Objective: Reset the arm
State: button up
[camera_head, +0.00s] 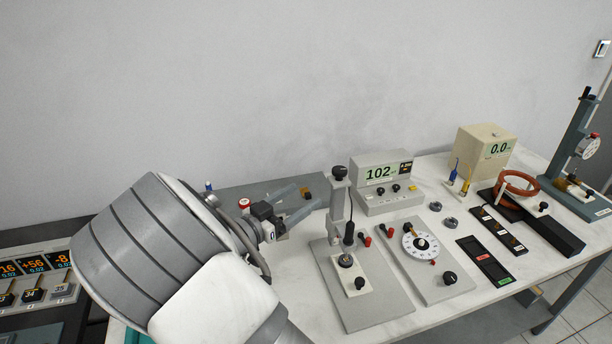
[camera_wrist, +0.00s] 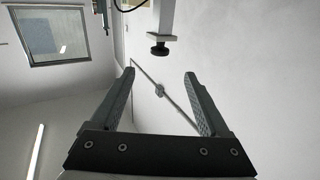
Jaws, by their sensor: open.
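My gripper (camera_head: 312,197) is at the end of my grey and white arm, which reaches in from the lower left in the head view. It is held over the left part of the white table (camera_head: 440,170), beside the grey stand with a black knob (camera_head: 339,173). In the wrist view my gripper (camera_wrist: 158,82) shows two grey fingers spread apart with nothing between them. The wrist view looks across the room, and a stand part with a black knob (camera_wrist: 160,48) appears beyond the fingers. My arm hides part of the table's left side.
A meter reading 102 (camera_head: 380,172), a dial plate (camera_head: 422,245), a beige box display (camera_head: 485,150) and a copper-coloured coil (camera_head: 517,183) stand to the right. A gauge stand (camera_head: 580,150) is at the far right. Orange displays (camera_head: 33,264) are at the left.

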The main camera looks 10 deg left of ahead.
jog(key=shift+w, duration=0.1)
jog(key=w+d+r+n+y, duration=0.2)
jog(key=w+d+r+y, duration=0.1)
jog(key=w+r+y, duration=0.4)
jog(key=s+d+r+n+g+y, duration=0.3)
jog(key=s+r+y, duration=0.3)
jog(key=s+y, duration=0.1)
jog(key=s+d+n+g+h, duration=0.1)
jog(key=s+d+g, duration=0.1)
jog(key=s+d, duration=0.3)
jog(key=s+d+f+g+h, duration=0.1)
jog(key=s+d, duration=0.4)
jog(key=s, duration=0.7)
jog(key=s+d+f+n+g+h, duration=0.1)
jog(key=s+d+g, duration=0.1)
jog(key=s+d, duration=0.3)
jog(key=s, duration=0.4)
jog(key=shift+s+d+f+n+g, duration=0.15)
jog(key=shift+s+d+n+g, duration=0.1)
jog(key=shift+d+n+g, duration=0.1)
jog(key=shift+f, duration=0.1)
